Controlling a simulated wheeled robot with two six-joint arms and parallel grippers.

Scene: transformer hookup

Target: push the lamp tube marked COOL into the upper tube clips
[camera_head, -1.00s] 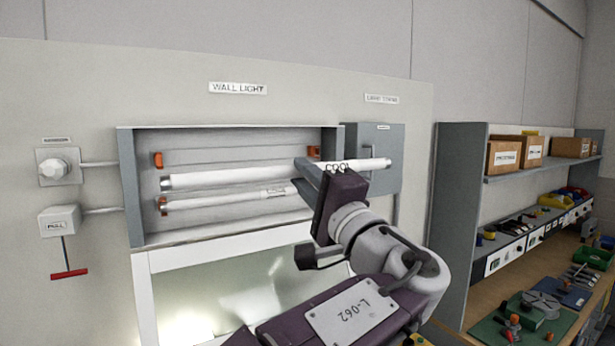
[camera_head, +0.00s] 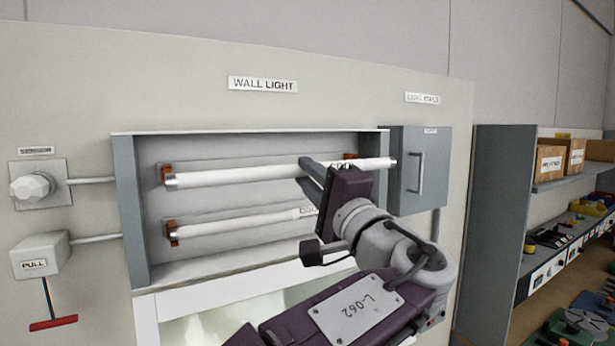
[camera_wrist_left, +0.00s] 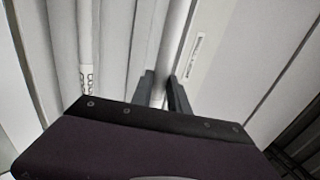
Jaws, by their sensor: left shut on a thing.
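The tube's left end overlaps the orange upper left clip (camera_head: 167,171). Its right end reaches past the upper right clip (camera_head: 351,156) and in front of the housing's right edge. Whether it touches the clips cannot be told. My right gripper is not in view.
A second tube (camera_head: 245,225) lies in the lower part, by the lower left clip (camera_head: 172,238); my arm hides its right end. It also shows in the wrist view (camera_wrist_left: 85,35). The grey housing (camera_head: 127,215) has raised side walls. A grey box (camera_head: 428,180) stands close right.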

